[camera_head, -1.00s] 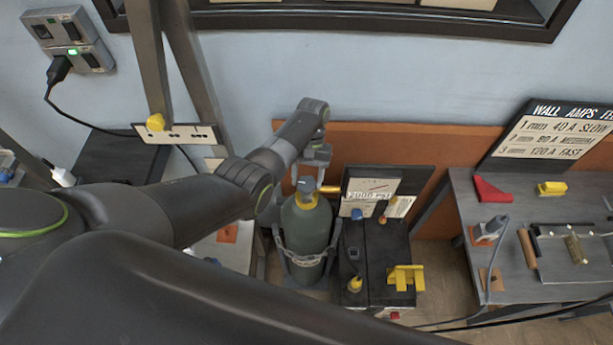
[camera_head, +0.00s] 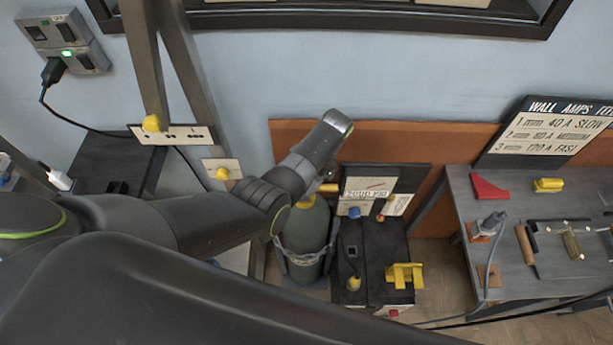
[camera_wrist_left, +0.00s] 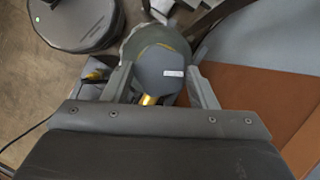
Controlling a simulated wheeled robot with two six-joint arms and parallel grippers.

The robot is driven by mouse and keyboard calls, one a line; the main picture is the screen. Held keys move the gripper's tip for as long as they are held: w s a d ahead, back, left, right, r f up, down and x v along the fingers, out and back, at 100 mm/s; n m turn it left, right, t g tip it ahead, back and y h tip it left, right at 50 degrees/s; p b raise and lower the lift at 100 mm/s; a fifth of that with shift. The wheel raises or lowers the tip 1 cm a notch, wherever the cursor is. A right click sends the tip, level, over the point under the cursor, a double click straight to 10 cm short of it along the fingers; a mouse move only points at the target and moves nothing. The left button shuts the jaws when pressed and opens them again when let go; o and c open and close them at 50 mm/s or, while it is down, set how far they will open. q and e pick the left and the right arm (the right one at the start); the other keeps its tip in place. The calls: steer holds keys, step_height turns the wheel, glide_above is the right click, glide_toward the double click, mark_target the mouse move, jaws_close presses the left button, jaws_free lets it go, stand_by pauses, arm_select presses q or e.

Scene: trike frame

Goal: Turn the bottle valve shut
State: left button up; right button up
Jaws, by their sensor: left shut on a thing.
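The grey-green gas bottle (camera_head: 304,238) stands upright with a chain around it and a yellow collar (camera_head: 307,202) at its top. In the left wrist view, the blue-grey faceted valve knob (camera_wrist_left: 160,72) with a small white label sits between my left gripper's (camera_wrist_left: 162,80) two grey fingers. The left gripper is shut on the knob. In the head view, my left wrist covers the gripper and knob above the bottle. The knob's turn position cannot be read. My right gripper is not in view.
A black box (camera_head: 368,260) with a yellow bracket (camera_head: 405,275) and a "2000 PSI" gauge panel (camera_head: 366,196) stands close right of the bottle. An orange board (camera_head: 290,140) is behind. A grey workbench (camera_head: 500,250) with tools is further right.

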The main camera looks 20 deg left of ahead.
arm_select(q)
steer(key=m+t, duration=0.1)
steer(key=m, duration=0.1)
steer(key=m+t, duration=0.1)
steer(key=m, duration=0.2)
steer(key=shift+s+d+y, duration=0.1)
steer(key=shift+d+y, duration=0.05)
steer(key=shift+y, duration=0.25)
steer(key=shift+m, duration=0.3)
steer(key=o, duration=1)
